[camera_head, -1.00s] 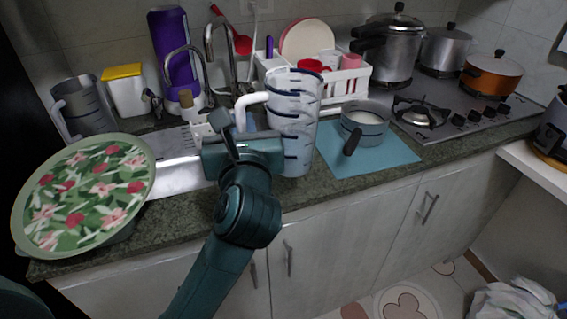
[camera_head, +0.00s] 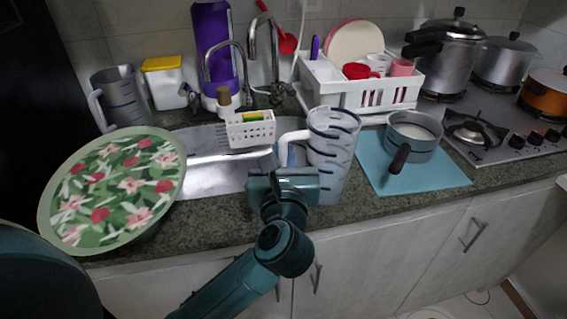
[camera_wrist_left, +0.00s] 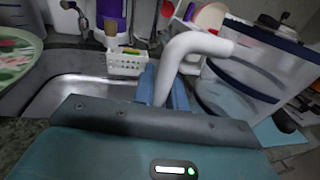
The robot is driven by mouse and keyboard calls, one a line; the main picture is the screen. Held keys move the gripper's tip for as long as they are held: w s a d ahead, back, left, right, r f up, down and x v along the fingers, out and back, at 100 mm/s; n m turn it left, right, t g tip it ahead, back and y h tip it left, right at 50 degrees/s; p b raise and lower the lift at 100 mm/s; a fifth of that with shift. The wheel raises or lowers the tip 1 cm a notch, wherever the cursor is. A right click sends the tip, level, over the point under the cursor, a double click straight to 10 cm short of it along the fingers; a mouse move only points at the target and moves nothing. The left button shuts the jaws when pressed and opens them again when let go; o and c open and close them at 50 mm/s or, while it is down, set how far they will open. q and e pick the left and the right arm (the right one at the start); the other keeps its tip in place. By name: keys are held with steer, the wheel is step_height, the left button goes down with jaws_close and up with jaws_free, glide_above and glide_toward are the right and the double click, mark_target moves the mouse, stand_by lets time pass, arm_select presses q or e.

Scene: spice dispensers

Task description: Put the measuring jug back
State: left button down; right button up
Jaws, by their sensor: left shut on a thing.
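The measuring jug (camera_head: 333,158), clear with dark blue marks and a white handle, is upright at the sink's right end, left of the blue mat. My left gripper (camera_head: 287,163) is at its left side, shut on the handle. The left wrist view shows the handle (camera_wrist_left: 184,60) between the blue finger pads (camera_wrist_left: 165,88), with the jug body (camera_wrist_left: 250,75) to the right. My wrist hides part of the jug's base, so I cannot tell whether it touches the counter. My right gripper is out of view.
A similar grey jug (camera_head: 124,98) stands at the back left. A floral lid (camera_head: 115,185) covers the counter's left. A saucepan (camera_head: 413,133) sits on the blue mat (camera_head: 372,165). A white dish rack (camera_head: 350,97) and a small caddy (camera_head: 250,132) stand behind. The granite front strip (camera_head: 390,205) is clear.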

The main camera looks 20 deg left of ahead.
arm_select(q)
steer(key=shift+f, duration=0.6)
steer(key=shift+f, duration=0.2)
steer(key=c, duration=1.4)
jaws_free()
steer(key=shift+c, duration=0.2)
